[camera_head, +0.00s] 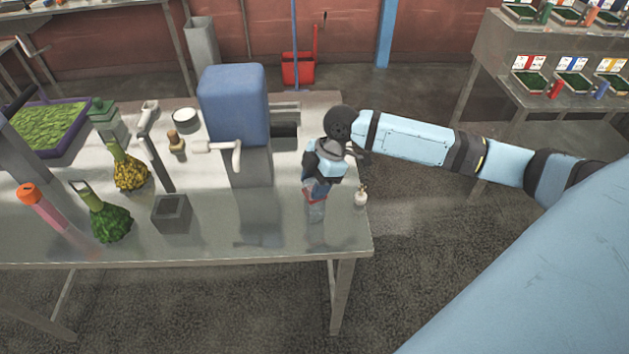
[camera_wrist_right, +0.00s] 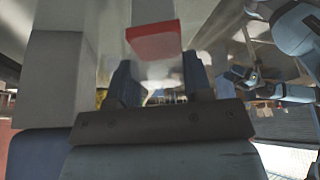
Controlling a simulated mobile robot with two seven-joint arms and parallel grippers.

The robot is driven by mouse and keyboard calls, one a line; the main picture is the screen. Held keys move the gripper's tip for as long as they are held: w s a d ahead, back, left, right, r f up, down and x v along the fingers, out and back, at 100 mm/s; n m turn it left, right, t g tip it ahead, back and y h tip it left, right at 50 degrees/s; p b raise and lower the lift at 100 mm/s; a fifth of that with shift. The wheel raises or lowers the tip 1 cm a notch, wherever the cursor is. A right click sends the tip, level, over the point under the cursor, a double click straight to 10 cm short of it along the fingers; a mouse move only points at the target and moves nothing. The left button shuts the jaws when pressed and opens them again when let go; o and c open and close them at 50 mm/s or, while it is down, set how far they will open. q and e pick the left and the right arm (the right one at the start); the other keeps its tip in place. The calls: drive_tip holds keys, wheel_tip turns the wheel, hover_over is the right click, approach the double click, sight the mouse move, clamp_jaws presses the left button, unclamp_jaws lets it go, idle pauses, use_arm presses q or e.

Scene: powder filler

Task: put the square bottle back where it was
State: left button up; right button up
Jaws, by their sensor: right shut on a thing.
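My right gripper (camera_head: 318,186) points down over the right end of the metal table (camera_head: 280,222). It is shut on a clear square bottle (camera_head: 316,211) with a red band near its top. The bottle is upright, and I cannot tell whether its base touches the table. In the right wrist view, a red part (camera_wrist_right: 154,38) of the bottle shows beyond the two dark fingers (camera_wrist_right: 160,85). I do not see my left gripper in the head view.
A small white bottle (camera_head: 361,196) stands just right of the held bottle. The blue machine (camera_head: 234,105) with a white lever stands to its left. The table's front right is clear.

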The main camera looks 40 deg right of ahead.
drive_tip(key=shift+f, duration=0.15)
drive_tip(key=o, duration=1.3)
drive_tip(key=shift+b+v, duration=0.55)
drive_tip(key=shift+v, duration=5.65)
drive_tip(key=shift+s+f, duration=0.1)
